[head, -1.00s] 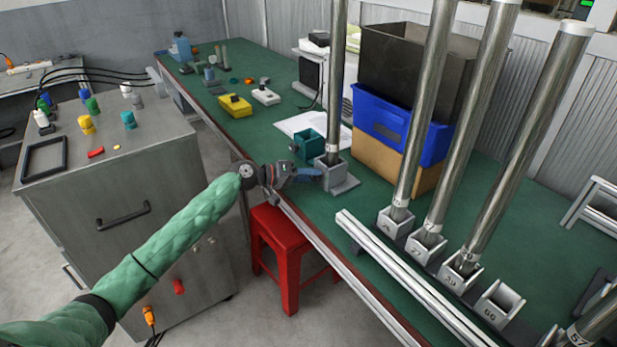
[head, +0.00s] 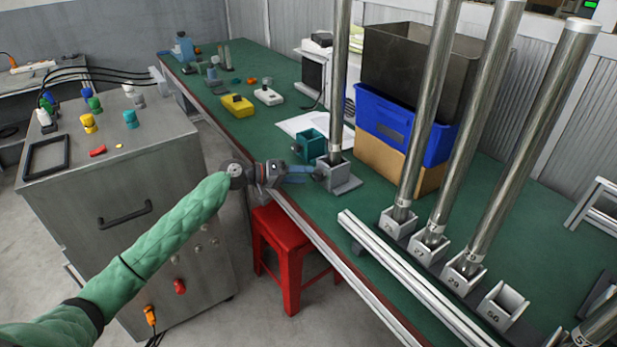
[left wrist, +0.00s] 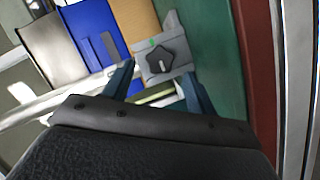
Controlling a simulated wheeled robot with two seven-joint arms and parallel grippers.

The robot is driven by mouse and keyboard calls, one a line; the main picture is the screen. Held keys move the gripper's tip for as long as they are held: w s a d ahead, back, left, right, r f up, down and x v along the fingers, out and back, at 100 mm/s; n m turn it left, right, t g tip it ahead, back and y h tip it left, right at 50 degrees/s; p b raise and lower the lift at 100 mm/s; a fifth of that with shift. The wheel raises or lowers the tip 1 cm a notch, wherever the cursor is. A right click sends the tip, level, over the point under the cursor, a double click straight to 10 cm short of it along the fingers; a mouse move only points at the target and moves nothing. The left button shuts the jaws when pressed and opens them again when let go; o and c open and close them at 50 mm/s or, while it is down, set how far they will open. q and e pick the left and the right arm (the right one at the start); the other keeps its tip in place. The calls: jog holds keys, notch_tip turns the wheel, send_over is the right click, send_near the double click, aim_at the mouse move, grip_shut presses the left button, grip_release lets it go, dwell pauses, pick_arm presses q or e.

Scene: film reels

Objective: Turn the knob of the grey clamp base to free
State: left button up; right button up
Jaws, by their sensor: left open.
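The grey clamp base (head: 345,187) stands on the green table and holds an upright metal pole (head: 338,80). Its dark star-shaped knob (left wrist: 160,64) shows in the left wrist view, with a pale pointer mark on it. A small green mark sits on the grey face above the knob. My left gripper (head: 308,174) is open, its blue fingers pointing at the base's knob side. In the left wrist view the fingers (left wrist: 157,78) lie either side of the knob; I cannot tell whether they touch it. My right gripper is not in view.
A teal clamp block (head: 312,145) stands just behind the grey base. A blue crate (head: 385,128) on a cardboard box is to its right. Several poles stand in numbered holders beside a white rail (head: 400,260). A red stool (head: 285,255) stands below the table edge.

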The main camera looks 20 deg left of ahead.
pick_arm(q)
jog(key=v, duration=0.4)
jog(key=shift+s+a, duration=0.15)
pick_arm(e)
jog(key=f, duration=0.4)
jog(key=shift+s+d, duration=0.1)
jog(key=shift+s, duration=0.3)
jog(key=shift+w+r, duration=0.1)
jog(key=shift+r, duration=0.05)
